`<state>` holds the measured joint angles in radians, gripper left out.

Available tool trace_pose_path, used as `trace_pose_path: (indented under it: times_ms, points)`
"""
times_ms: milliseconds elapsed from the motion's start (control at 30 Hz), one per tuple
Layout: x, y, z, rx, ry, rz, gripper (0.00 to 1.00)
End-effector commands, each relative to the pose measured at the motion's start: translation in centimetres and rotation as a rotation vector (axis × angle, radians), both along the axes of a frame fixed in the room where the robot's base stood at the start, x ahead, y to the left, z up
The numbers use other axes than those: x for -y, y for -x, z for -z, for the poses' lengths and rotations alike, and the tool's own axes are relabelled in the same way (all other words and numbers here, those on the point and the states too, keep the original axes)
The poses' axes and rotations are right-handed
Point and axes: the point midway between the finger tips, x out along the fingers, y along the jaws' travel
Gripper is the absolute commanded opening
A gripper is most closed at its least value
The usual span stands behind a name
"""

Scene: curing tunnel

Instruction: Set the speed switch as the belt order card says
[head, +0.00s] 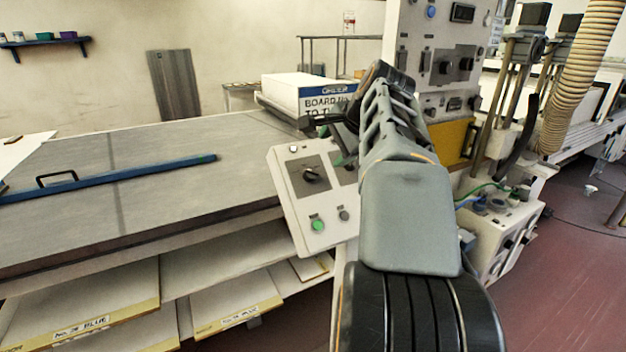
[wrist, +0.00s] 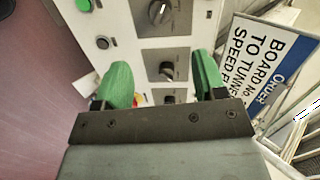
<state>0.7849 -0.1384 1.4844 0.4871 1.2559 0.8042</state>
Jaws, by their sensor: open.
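A tilted pale control panel (head: 296,212) stands at the table's end in the head view, partly hidden behind my arm. It carries a black rotary switch (head: 312,175). The wrist view shows several dark switch plates in a row, with one knob (wrist: 159,12) at the top and another knob (wrist: 167,70) between the fingertips. I cannot read which is the speed switch. My gripper (wrist: 163,82) is open, its green fingers apart over the panel, with nothing held. The order card (wrist: 275,62), blue-headed, reads "BOARD NO", "TO TUNNEL", "SPEED"; the rest is cut off. The card (head: 327,102) also shows in the head view.
A green button (head: 317,225) and a dark button (head: 344,215) sit low on the panel. A grey table (head: 150,160) with a blue bar (head: 120,176) lies left. A taller control cabinet (head: 430,60) stands behind my arm. Open red floor (head: 560,270) is at right.

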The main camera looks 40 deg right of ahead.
Motion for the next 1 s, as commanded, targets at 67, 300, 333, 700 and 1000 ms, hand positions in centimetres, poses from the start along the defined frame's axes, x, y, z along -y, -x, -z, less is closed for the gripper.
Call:
trace_pose_path:
  times_ms: [67, 300, 333, 700, 1000]
  points:
    - [0.2, -0.7, 0.8, 0.002, -0.008, 0.008, 0.65]
    - [0.3, -3.7, 4.2, 0.000, -0.007, 0.005, 0.65]
    - [0.3, -4.1, 4.6, 0.000, -0.007, 0.005, 0.65]
    - [0.4, -7.8, 8.7, 0.001, -0.005, 0.005, 0.65]
    - [0.5, -8.7, 9.7, 0.003, -0.004, 0.006, 0.65]
